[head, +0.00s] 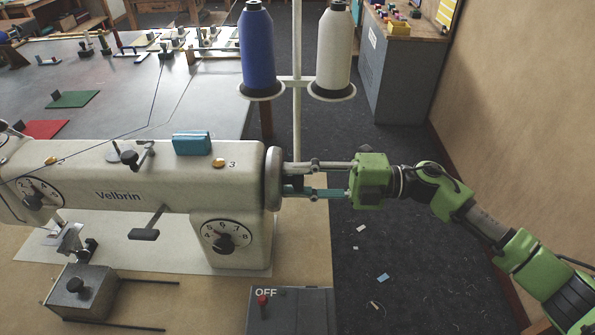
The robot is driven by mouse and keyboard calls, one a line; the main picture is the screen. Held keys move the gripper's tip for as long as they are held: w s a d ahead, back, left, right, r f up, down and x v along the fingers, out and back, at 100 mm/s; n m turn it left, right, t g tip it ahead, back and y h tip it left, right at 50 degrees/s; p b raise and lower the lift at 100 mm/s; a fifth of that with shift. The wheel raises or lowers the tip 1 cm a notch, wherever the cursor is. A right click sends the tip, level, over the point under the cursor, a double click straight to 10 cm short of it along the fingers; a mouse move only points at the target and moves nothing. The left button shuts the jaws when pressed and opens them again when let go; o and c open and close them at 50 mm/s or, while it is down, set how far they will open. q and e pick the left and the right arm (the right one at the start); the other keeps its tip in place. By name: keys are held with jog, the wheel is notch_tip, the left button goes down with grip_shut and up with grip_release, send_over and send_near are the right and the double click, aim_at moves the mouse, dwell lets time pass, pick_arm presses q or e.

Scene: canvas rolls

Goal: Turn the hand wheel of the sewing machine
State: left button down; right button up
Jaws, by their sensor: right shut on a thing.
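The cream sewing machine (150,172), marked Velbrin, stands on a tan table. Its hand wheel (273,178) is the pale disc at the machine's right end, seen nearly edge-on. My right gripper (290,180) comes in from the right, level, with one finger above the other. Its fingertips are at the wheel's right side and it is shut on the hand wheel. The exact contact of the fingertips is partly hidden. My left gripper is not in view.
A blue thread cone (256,48) and a white thread cone (333,50) stand on a stand behind the wheel. A grey switch box (291,312) marked OFF is in front. A wall (515,130) is at the right; scraps lie on the dark floor.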

jog(key=m+p, duration=0.1)
jog(key=m, duration=0.1)
jog(key=m+p, duration=0.1)
jog(key=m, duration=0.1)
jog(key=m+p, duration=0.1)
jog(key=p, duration=0.1)
jog(key=shift+w+r+m, duration=0.1)
jog(key=shift+r+m, duration=0.15)
jog(key=shift+m, duration=0.15)
jog(key=m+p, duration=0.2)
jog(key=m, duration=0.1)
jog(key=shift+m, duration=0.3)
jog(key=shift+f+m+p, duration=0.15)
jog(key=shift+m+p, duration=0.25)
jog(key=shift+m, duration=0.1)
jog(key=shift+f, duration=0.1)
jog(key=o, duration=1.1)
